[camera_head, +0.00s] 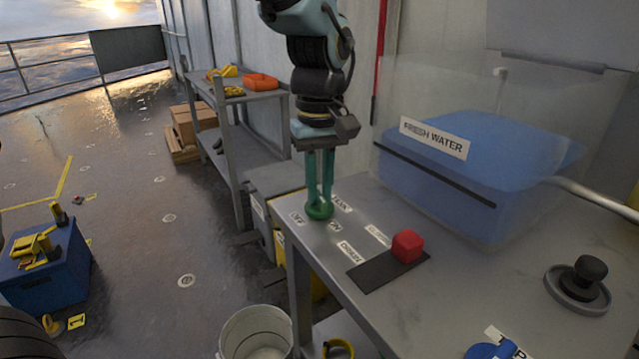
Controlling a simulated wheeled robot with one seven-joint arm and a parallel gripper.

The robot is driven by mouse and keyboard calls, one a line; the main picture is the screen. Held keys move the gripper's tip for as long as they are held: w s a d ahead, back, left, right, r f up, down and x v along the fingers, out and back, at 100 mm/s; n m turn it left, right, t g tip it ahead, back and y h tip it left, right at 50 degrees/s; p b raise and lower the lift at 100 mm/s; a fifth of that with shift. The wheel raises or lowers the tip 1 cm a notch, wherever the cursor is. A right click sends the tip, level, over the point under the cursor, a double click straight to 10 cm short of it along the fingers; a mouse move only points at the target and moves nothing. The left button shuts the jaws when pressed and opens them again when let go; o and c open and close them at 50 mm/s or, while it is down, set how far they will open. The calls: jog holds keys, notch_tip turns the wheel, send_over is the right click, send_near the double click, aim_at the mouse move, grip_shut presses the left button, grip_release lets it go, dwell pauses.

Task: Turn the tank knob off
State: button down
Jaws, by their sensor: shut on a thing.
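The tank knob (319,211) is a small round green knob on the grey metal bench top, near its far left corner. Labels around it read TANK, OFF and ON. My gripper (319,196) points straight down from above, with its two teal fingers shut on the knob. The fingers hide part of the knob, so its pointer direction cannot be told.
A red block (407,246) sits on a dark strip beside labels on the bench (330,262). A clear tank (470,180) labelled FRESH WATER stands behind. A black knob (588,275) and a blue knob (490,349) are at right. A white bucket (255,335) stands below.

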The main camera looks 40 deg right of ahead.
aim_at(320, 195)
jog(key=m+p, duration=0.2)
jog(key=m, duration=0.2)
jog(key=shift+r+m, duration=0.15)
jog(key=shift+m, duration=0.15)
jog(key=m+p, duration=0.2)
jog(key=m, duration=0.1)
jog(key=shift+m, duration=0.3)
jog(key=m+p, duration=0.2)
jog(key=m, duration=0.2)
jog(key=shift+m+p, duration=0.75)
jog(key=shift+m, duration=0.95)
jog(key=c, duration=0.8)
grip_release()
jog(key=shift+c, duration=0.2)
notch_tip(320, 195, up, 11)
jog(key=shift+f+b, duration=0.2)
jog(key=shift+b, duration=0.15)
